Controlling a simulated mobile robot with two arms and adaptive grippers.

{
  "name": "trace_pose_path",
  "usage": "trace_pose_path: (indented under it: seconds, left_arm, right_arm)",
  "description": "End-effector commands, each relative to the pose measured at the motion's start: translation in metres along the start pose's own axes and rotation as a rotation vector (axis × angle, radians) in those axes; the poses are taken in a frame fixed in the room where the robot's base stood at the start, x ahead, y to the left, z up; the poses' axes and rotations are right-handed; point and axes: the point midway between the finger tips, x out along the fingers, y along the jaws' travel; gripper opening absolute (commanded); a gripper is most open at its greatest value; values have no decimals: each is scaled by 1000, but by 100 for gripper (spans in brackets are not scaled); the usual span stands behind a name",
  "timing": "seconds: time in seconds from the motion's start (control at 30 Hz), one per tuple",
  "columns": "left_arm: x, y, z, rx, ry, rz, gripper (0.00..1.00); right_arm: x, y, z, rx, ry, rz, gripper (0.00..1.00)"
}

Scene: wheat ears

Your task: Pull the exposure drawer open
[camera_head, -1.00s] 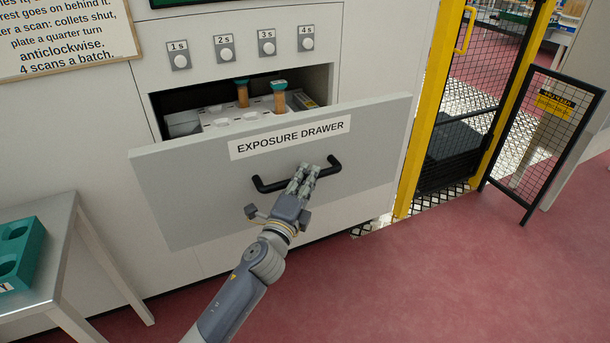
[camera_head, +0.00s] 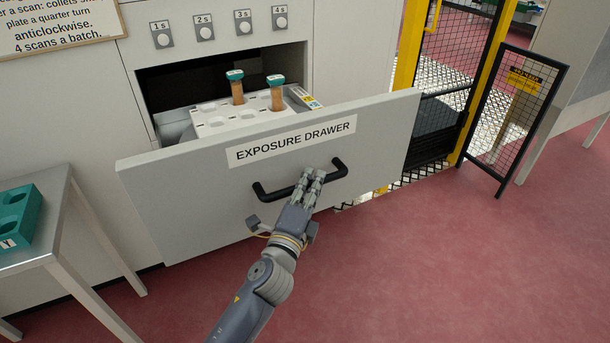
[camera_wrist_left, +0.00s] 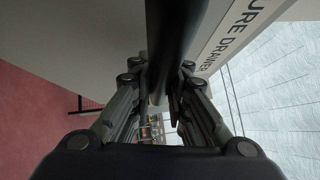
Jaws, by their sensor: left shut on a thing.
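The exposure drawer (camera_head: 200,205) is pulled partly out of the white cabinet. Its grey front carries the label EXPOSURE DRAWER and a black bar handle (camera_head: 271,194). My left gripper (camera_head: 314,176) is shut on the right part of the handle. In the left wrist view the black handle (camera_wrist_left: 172,45) runs between the fingers of the gripper (camera_wrist_left: 160,95). Inside the drawer a white rack (camera_head: 219,126) holds two brown tubes with teal caps, one (camera_head: 237,90) at the back and one (camera_head: 277,95) further right. My right gripper is not in view.
A steel table (camera_head: 62,220) with a teal holder (camera_head: 17,222) stands at the left. A yellow-framed mesh gate (camera_head: 400,75) and a black mesh panel (camera_head: 510,125) stand at the right. The red floor (camera_head: 430,260) in front is clear.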

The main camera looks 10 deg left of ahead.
Motion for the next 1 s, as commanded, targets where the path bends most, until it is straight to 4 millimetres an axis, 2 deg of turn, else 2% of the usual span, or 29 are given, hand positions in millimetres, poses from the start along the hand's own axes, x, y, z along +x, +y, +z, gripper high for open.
trace_pose_path:
  seconds: [0.1,0.4,0.63,1.0]
  left_arm:
    - [-13,0,-13,-2,2,5,0]
    - [-35,-7,-35,-1,1,4,0]
    - [-42,-9,-42,-1,1,4,0]
    - [-43,-10,-43,1,0,4,0]
  right_arm:
    - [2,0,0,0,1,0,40]
    - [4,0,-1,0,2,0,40]
    - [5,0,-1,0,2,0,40]
    - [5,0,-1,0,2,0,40]
